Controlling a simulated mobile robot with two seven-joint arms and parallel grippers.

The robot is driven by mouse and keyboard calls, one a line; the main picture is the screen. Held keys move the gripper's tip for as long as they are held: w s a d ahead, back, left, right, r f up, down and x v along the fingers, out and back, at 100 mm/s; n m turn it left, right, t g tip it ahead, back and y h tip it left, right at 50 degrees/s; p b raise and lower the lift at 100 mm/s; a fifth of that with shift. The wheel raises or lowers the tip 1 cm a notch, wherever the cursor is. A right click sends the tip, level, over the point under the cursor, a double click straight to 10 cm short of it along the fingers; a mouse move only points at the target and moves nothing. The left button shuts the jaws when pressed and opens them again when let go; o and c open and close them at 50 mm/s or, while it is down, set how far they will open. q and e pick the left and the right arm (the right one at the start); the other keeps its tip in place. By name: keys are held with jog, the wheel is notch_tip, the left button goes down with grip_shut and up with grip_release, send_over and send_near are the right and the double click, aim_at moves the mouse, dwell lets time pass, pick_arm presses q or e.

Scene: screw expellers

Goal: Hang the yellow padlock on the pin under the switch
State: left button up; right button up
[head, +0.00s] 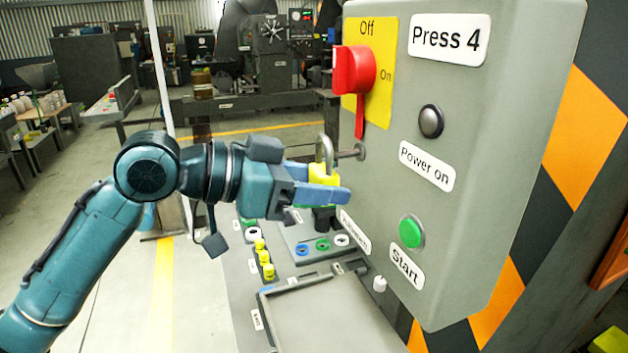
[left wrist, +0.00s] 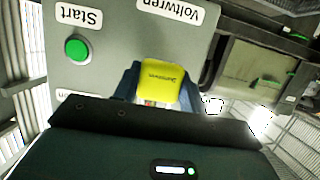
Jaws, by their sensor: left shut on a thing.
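The yellow padlock (head: 322,172) is upright in my left gripper (head: 330,184), its grey shackle pointing up. The left gripper is shut on the padlock's body, a finger on each side. In the left wrist view the yellow body (left wrist: 160,82) shows between the fingers (left wrist: 158,92). The thin metal pin (head: 347,154) sticks out from the grey panel below the red switch (head: 354,72). Its left end meets the shackle in the picture; I cannot tell whether it passes through. The switch handle hangs downward. My right gripper is not in view.
The grey control box (head: 470,130) stands close right of the gripper, with a dark button (head: 431,121) and a green start button (head: 411,232). Below are a bench with yellow-capped parts (head: 264,258) and a grey tray (head: 335,310). The floor to the left is clear.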

pick_arm(q)
jog(key=shift+w+d+p, duration=0.2)
jog(key=shift+d+p, duration=0.2)
jog(key=shift+d, duration=0.2)
jog(key=shift+w+d+p, duration=0.2)
jog(key=shift+d+p, duration=0.2)
jog(key=shift+d, duration=0.2)
jog(key=shift+d+r, duration=0.1)
dwell(0.7)
jog(key=shift+f, duration=0.25)
